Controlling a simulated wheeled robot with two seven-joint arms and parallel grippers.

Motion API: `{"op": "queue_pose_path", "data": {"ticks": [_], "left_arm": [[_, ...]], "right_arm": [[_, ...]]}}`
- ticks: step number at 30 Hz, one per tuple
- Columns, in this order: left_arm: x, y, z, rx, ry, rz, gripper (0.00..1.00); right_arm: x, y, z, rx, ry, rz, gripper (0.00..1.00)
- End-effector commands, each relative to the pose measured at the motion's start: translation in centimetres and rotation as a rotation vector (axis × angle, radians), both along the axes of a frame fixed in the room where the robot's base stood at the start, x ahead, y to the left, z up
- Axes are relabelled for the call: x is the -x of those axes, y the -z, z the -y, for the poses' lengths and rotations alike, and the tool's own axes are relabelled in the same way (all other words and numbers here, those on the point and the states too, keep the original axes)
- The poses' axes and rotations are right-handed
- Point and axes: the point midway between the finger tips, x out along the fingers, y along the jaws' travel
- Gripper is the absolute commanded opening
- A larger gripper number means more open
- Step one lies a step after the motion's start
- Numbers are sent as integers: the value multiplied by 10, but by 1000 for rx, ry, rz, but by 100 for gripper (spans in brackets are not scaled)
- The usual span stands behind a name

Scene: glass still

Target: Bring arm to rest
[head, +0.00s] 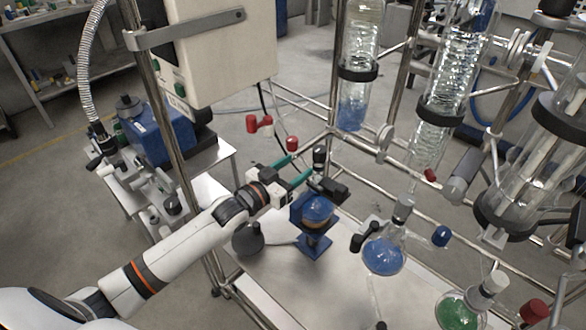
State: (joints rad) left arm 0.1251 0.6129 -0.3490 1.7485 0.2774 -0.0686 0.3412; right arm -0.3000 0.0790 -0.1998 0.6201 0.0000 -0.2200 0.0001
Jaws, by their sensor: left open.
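My left arm comes in from the lower left, and my left gripper (301,165) is near the middle of the head view. Its two teal fingers are spread apart, and I see nothing held between them. The fingers are close to a metal frame (333,140) and a small black fitting (320,157); I cannot tell whether they touch. A blue stand with an orange-and-blue round piece (317,210) is just below and right of the gripper. My right gripper is not in view.
Glass columns (437,118) stand at the right. A flask with blue liquid (383,255) and one with green liquid (459,311) hang at the lower right. A white control box (220,45) is above the arm. A blue pump (160,135) stands behind it at left.

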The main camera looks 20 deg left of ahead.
Motion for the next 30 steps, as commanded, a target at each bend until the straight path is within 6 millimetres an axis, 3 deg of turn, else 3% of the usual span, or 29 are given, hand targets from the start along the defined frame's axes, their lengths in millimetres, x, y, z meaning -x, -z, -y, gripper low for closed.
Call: {"op": "queue_pose_path", "data": {"ticks": [10,14,17,21,24,30], "left_arm": [[0,1,1,-1,0,-2,56],[12,16,11,-15,-10,-64,56],[41,45,29,-54,-34,-196,56],[110,89,48,-148,-85,-464,56],[156,107,48,-208,-117,-630,56],[226,122,43,-283,-155,-870,56]], "right_arm": [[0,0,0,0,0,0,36],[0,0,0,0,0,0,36],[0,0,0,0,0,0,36],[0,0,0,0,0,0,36],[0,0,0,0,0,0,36],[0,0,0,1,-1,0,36]]}}
